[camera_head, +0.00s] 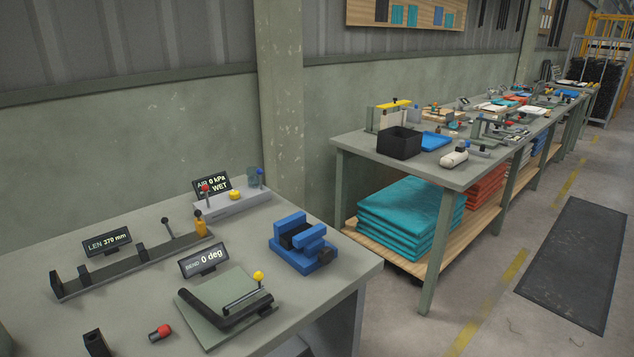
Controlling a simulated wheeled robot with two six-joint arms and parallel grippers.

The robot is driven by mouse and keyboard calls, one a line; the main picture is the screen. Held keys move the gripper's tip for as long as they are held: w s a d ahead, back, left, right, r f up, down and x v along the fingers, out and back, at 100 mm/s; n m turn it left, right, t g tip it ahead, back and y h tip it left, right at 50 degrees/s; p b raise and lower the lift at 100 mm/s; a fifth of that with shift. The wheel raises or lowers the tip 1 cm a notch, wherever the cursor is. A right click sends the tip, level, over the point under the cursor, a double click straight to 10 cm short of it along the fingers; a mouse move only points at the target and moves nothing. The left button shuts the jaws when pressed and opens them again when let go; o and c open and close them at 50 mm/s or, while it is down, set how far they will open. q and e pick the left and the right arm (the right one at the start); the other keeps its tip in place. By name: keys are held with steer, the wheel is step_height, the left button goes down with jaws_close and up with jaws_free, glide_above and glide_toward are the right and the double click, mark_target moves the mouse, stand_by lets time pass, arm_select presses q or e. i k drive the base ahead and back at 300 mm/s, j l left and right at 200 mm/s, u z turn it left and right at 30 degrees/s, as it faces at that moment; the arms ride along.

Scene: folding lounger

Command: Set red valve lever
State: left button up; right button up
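A small lever with a red knob (205,188) stands at the left end of a grey valve block (228,206) at the back of the near bench. A yellow knob (235,195) sits at the block's middle, and a small blue-topped part (260,172) is at its right end. A dark display (213,182) behind the block reads "AIR 0 kPa WET" and is partly covered by the red-knobbed lever. Neither of my grippers is in view.
A rail fixture (130,265), a bending plate with a yellow-knobbed lever (200,312), a blue vise (290,246) and a red-and-black cylinder (160,332) occupy the near bench. A second bench (462,178) stands beyond a gap. Floor on the right is mostly clear.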

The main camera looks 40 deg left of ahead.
mark_target(205, 188)
steer(key=i+l, duration=0.15)
steer(key=i, duration=0.7)
steer(key=i+l+z, duration=0.1)
steer(key=i, duration=0.75)
steer(key=i+u, duration=0.3)
steer(key=u, duration=0.15)
steer(key=i+u, duration=0.4)
steer(key=i+l+u, duration=0.1)
steer(key=u, duration=0.35)
steer(key=i+l+u, duration=0.4)
steer(key=i+u, duration=0.15)
steer(key=u, duration=0.35)
steer(key=i+u, duration=0.15)
steer(key=u, duration=0.3)
steer(key=i+l+u, duration=0.1)
steer(key=u, duration=0.4)
steer(key=i+l+u, duration=0.15)
steer(key=u, duration=0.3)
